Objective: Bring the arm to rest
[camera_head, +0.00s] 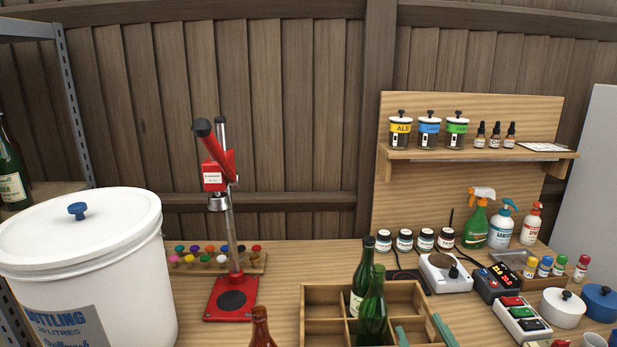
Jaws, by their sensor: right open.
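Only what look like the two teal fingertips of my right gripper (421,334) show, at the bottom edge of the head view. They are apart, so the gripper is open, with nothing seen between them. They appear over the right part of a wooden divided crate (322,293); whether they touch it I cannot tell. Two green bottles stand in the crate, one behind (360,281) and one in front (373,312), just left of the fingertips. The rest of my right arm is hidden below the frame. My left gripper is not in view.
A red bottle capper (231,298) stands left of the crate, a brown bottle (260,330) in front. A white bucket (138,245) is at far left. Jars, a white scale (444,277) and a switch box (522,318) crowd the right.

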